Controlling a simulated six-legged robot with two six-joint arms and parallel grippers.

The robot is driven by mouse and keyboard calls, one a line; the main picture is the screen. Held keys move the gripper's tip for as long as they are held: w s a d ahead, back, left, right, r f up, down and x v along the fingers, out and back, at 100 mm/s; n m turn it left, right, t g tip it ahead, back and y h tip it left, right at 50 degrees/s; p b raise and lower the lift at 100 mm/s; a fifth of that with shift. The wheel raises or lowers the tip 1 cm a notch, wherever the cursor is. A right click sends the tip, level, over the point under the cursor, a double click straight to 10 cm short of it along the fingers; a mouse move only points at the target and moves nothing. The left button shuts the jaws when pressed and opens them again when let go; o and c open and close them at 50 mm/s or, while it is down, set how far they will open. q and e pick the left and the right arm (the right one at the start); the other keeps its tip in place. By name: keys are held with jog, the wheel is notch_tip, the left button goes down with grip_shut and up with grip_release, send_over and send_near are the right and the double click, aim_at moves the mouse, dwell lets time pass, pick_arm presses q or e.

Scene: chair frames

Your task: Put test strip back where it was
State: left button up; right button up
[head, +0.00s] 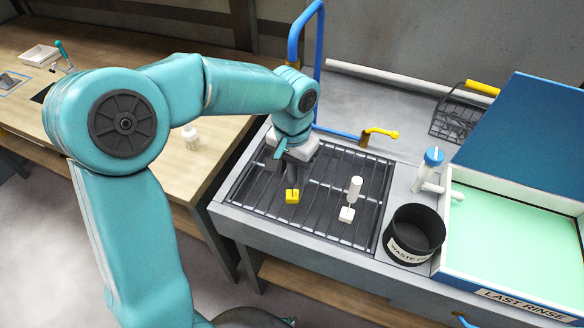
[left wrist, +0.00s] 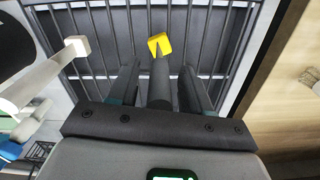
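A small yellow block (head: 292,196) rests on or just above the dark rack (head: 248,196); it also shows in the left wrist view (left wrist: 160,43). A dark grey stem (left wrist: 160,82) runs up from it. My left gripper (head: 290,172) points down over the rack. In the left wrist view my left gripper (left wrist: 159,72) has its fingers on both sides of the stem, with visible gaps, so it looks open. A white handle with a white block foot (head: 347,214) stands on the rack to the right. I cannot tell which thing is the test strip. My right gripper is out of view.
A black waste bin (head: 412,240) stands right of the rack. Beyond it are a blue-capped bottle (head: 433,157) and a blue-walled rinse tank (head: 510,296). A yellow-handled tap (head: 380,133) and blue pipe (head: 305,40) stand behind. A wooden bench (head: 215,150) is at left.

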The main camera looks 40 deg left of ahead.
pick_arm(q)
jog(key=shift+s+r, duration=0.1)
jog(key=shift+r, duration=0.05)
notch_tip(320, 180, up, 12)
jog(key=shift+r+p, duration=0.1)
jog(key=shift+p, duration=0.5)
dwell(0.5)
